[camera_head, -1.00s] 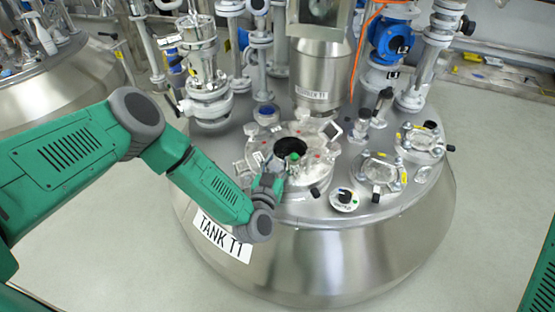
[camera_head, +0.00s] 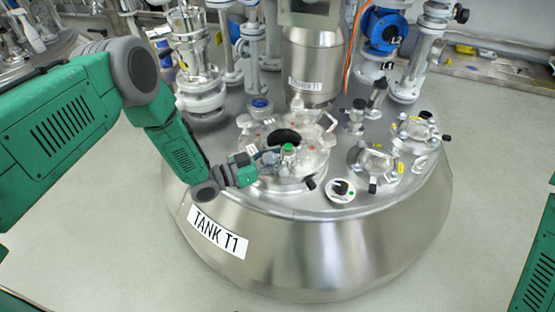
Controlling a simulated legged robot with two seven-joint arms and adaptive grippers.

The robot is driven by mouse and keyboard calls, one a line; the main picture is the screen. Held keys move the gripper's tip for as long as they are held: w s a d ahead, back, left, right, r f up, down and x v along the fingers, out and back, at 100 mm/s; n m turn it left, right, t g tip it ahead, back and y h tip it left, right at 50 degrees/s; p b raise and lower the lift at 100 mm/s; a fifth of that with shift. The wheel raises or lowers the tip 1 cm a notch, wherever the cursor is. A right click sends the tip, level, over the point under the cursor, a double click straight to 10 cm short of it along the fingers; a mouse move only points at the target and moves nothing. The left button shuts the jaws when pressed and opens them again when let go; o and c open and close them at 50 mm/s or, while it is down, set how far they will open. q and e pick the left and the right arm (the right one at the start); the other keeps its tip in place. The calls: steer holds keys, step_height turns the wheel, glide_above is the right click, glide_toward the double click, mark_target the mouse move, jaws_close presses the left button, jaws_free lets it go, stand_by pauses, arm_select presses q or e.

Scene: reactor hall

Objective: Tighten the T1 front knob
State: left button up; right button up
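The tank labelled TANK T1 (camera_head: 300,245) is a large steel vessel with a round hatch on top. The hatch ring (camera_head: 303,183) surrounds a dark opening (camera_head: 284,137). No label shows which is the front knob. My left gripper (camera_head: 272,159) comes in from the left over the hatch, with its tips close beside the green-topped knob. Its fingers are too small to tell open from shut, or touching from apart. My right gripper is out of view.
A steel cylinder (camera_head: 313,65) rises behind the hatch. Two round sight ports (camera_head: 376,160) (camera_head: 412,130) and a white-rimmed gauge (camera_head: 341,190) sit to the right. A white valve (camera_head: 200,90) and a blue-capped fitting (camera_head: 260,106) stand behind left. Open floor lies right of the tank.

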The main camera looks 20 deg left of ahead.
arm_select(q)
steer(key=shift+s+f+m+g+h+b, duration=0.15)
steer(key=shift+m+g+h+b, duration=0.1)
steer(key=shift+m+g+h, duration=0.25)
steer(key=shift+s+f+m+g+h+b, duration=0.15)
steer(key=shift+m+g+h+b, duration=0.15)
steer(key=shift+g, duration=0.4)
steer(key=shift+r, duration=0.15)
steer(key=o, duration=1.3)
steer(key=shift+r, duration=0.1)
steer(key=shift+a, duration=0.1)
steer(key=shift+s+a, duration=0.15)
steer(key=shift+a, duration=0.15)
steer(key=v, duration=1.1)
steer(key=shift+a, duration=0.2)
steer(key=shift+o, duration=0.3)
